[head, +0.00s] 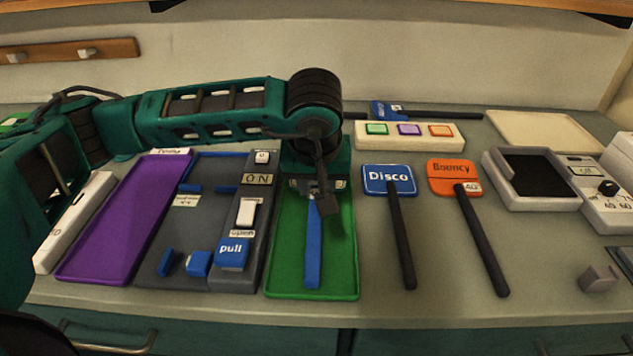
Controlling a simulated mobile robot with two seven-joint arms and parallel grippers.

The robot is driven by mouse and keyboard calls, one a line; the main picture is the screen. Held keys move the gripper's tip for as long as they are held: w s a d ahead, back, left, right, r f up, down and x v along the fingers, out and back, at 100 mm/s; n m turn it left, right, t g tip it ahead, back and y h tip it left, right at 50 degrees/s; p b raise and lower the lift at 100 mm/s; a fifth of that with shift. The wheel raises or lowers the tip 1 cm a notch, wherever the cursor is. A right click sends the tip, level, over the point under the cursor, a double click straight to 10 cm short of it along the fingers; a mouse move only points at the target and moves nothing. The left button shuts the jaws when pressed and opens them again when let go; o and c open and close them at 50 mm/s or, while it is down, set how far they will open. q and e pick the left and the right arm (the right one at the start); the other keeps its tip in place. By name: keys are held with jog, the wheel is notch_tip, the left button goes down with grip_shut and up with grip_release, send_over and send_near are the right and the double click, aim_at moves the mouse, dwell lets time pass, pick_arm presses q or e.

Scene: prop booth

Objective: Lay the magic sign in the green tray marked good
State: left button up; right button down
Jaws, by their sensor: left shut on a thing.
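The green tray (342,278) lies at the front middle of the counter. My left gripper (318,192) points down over the tray's back half. It is shut on a blue strip (312,250), which reaches towards the tray's front edge. The strip's upper end is hidden by the gripper. I cannot tell whether it is part of the magic sign, nor whether it touches the tray floor. I can read no magic label or good mark in view. My right gripper is not in view.
Right of the tray lie a blue Disco sign (388,180) and an orange Bouncy sign (454,176), both with black handles. Another blue sign (386,110) lies behind a button box (412,135). A grey switch panel (215,220) and purple tray (120,225) are left.

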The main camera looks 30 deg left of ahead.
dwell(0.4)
pick_arm(q)
jog(key=o, duration=1.1)
jog(key=shift+o, duration=0.9)
jog(key=shift+r+p, duration=2.3)
jog(key=shift+r, duration=1.75)
jog(key=shift+f, duration=0.1)
